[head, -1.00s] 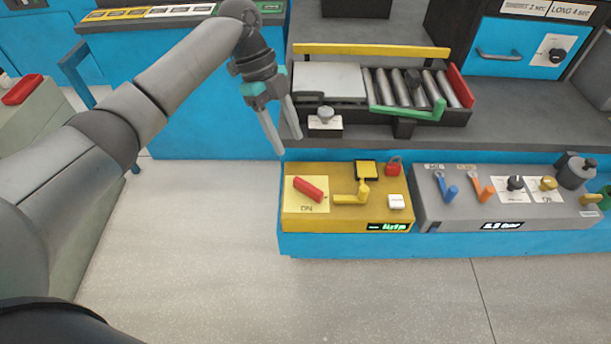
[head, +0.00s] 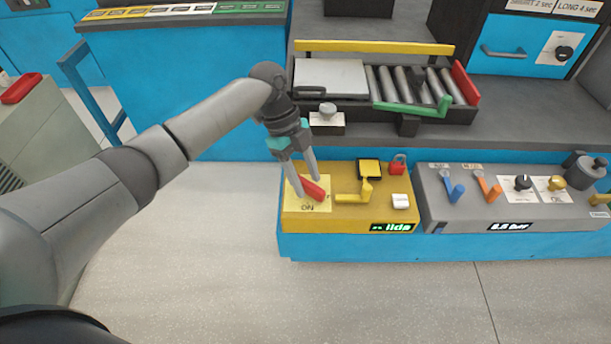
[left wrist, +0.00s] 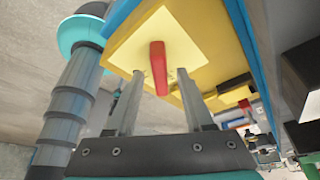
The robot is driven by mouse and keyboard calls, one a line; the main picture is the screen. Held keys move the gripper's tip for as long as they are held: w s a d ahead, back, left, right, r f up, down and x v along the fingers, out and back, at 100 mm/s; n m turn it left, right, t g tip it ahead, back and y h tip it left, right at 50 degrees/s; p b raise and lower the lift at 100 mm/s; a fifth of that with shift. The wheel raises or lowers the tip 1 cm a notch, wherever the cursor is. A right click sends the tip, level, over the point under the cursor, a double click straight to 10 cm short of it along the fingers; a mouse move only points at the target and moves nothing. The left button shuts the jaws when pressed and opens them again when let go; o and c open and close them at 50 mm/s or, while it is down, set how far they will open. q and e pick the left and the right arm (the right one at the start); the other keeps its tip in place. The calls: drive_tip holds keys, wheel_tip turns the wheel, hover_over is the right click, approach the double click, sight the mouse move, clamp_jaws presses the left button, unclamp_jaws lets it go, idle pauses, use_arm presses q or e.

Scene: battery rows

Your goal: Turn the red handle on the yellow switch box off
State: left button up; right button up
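The yellow switch box (head: 345,215) sits low at the centre of the head view. Its red handle (head: 316,190) lies slanted on a pale yellow plate marked ON. My left gripper (head: 308,188) is at the handle, fingers pointing down and partly covering it. In the left wrist view the red handle (left wrist: 158,66) stands between the two spread fingertips (left wrist: 160,85), with a visible gap on each side. The gripper is open and holds nothing. My right gripper is not in view.
The box also bears a yellow lever (head: 352,198), a red padlock (head: 397,168) and a white button (head: 400,201). A grey control box (head: 470,217) with several levers and knobs stands to its right. A roller tray (head: 385,108) lies behind. The floor in front is clear.

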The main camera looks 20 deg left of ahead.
use_arm(q)
clamp_jaws()
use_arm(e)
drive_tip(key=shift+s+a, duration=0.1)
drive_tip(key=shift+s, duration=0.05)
use_arm(q)
drive_tip(key=shift+r, duration=0.1)
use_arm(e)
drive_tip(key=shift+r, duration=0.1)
